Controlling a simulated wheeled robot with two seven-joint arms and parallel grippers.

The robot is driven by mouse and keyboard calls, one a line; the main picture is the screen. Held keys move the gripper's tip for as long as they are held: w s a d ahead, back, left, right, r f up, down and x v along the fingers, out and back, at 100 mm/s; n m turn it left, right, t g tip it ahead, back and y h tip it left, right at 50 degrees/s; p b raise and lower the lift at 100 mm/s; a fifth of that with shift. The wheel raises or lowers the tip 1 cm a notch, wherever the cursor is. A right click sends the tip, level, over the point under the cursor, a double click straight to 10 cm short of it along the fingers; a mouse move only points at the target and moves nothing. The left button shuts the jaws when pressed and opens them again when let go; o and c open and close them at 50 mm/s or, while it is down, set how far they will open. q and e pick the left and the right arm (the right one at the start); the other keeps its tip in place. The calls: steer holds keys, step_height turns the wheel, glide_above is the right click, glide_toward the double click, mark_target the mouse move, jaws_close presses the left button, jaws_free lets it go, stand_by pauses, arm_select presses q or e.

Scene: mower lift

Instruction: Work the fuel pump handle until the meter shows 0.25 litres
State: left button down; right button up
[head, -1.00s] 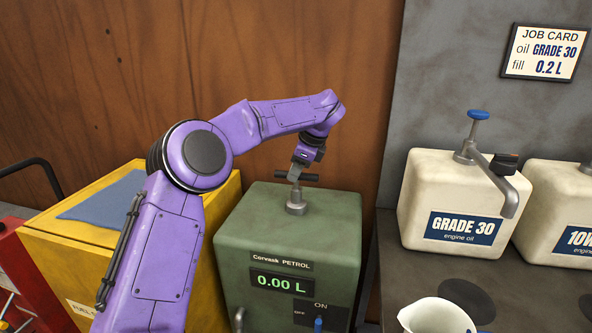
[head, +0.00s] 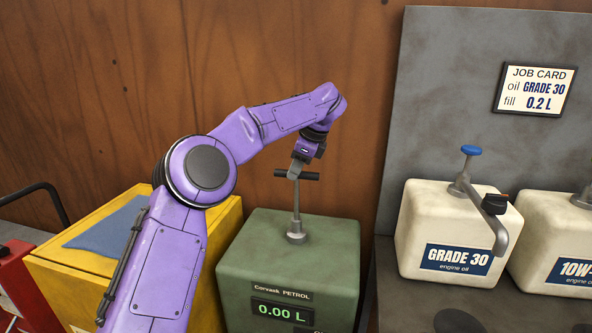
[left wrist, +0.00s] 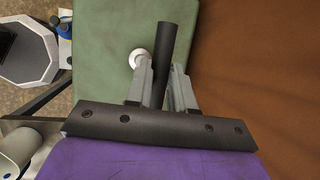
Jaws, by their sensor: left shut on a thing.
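The fuel pump is a green box (head: 250,250) labelled Corvask PETROL, with a meter (head: 283,311) reading 0.00 L. Its dark T-shaped handle (head: 311,176) stands raised on a thin metal rod above the box top. My left gripper (head: 296,172) is shut on the handle's crossbar from above. In the left wrist view the dark bar (left wrist: 168,45) runs between the fingers of the left gripper (left wrist: 165,75), with the green top below. My right gripper is not in view.
A yellow box (head: 60,275) with a blue cloth (head: 105,225) stands left of the pump. A cream GRADE 30 oil container (head: 415,230) with a blue-topped pump stands on the right bench. A job card (head: 535,89) hangs on the grey panel.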

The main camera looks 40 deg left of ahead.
arm_select(q)
steer(key=shift+r, duration=0.35)
steer(key=c, duration=1)
jaws_free()
steer(key=shift+o, duration=0.2)
steer(key=p+v, duration=0.2)
steer(key=v, duration=0.8)
steer(key=shift+r, duration=0.2)
steer(key=shift+d, duration=0.15)
